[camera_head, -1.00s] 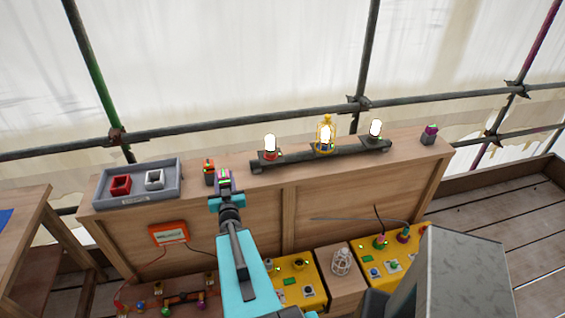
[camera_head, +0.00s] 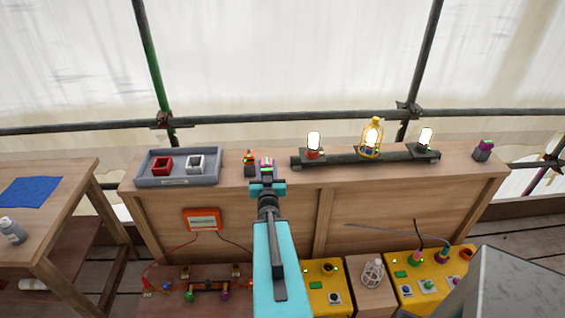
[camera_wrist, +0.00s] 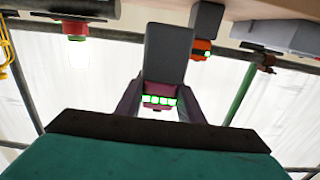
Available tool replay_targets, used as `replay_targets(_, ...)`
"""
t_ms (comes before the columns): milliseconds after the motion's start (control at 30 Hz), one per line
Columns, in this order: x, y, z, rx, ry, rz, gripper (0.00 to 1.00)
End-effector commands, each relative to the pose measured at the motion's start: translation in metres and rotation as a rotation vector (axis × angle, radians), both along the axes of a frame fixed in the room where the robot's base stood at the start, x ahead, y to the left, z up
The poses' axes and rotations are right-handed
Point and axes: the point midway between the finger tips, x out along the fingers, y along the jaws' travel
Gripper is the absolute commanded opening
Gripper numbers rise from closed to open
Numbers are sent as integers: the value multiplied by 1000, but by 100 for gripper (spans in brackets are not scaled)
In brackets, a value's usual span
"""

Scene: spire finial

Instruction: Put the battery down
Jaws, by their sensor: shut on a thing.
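My gripper (camera_head: 267,183) is at the front edge of the wooden bench top, shut on a battery (camera_head: 267,165) with a purple part and bright green bars. In the wrist view the gripper (camera_wrist: 160,98) has one finger on each side of the battery (camera_wrist: 168,55), whose long grey body sticks out beyond them. An orange-topped dark battery (camera_head: 250,163) stands on the bench just left of it; it also shows in the wrist view (camera_wrist: 203,47). I cannot tell whether the held battery touches the bench top.
A grey tray (camera_head: 150,182) with a red and a white holder is on the bench's left end. Right of my gripper, a dark bar (camera_head: 340,162) carries three lit lamps. A purple-topped battery (camera_head: 484,151) stands at the far right. Scaffold pipes run behind.

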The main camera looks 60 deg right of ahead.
Motion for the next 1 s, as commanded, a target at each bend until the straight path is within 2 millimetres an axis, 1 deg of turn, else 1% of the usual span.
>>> replay_targets(33,0,-4,-4,-2,-1,-1,0)
replay_targets(400,3,-28,-6,-1,-1,-1,0)
replay_targets(1000,7,-40,-7,-1,-2,5,0)
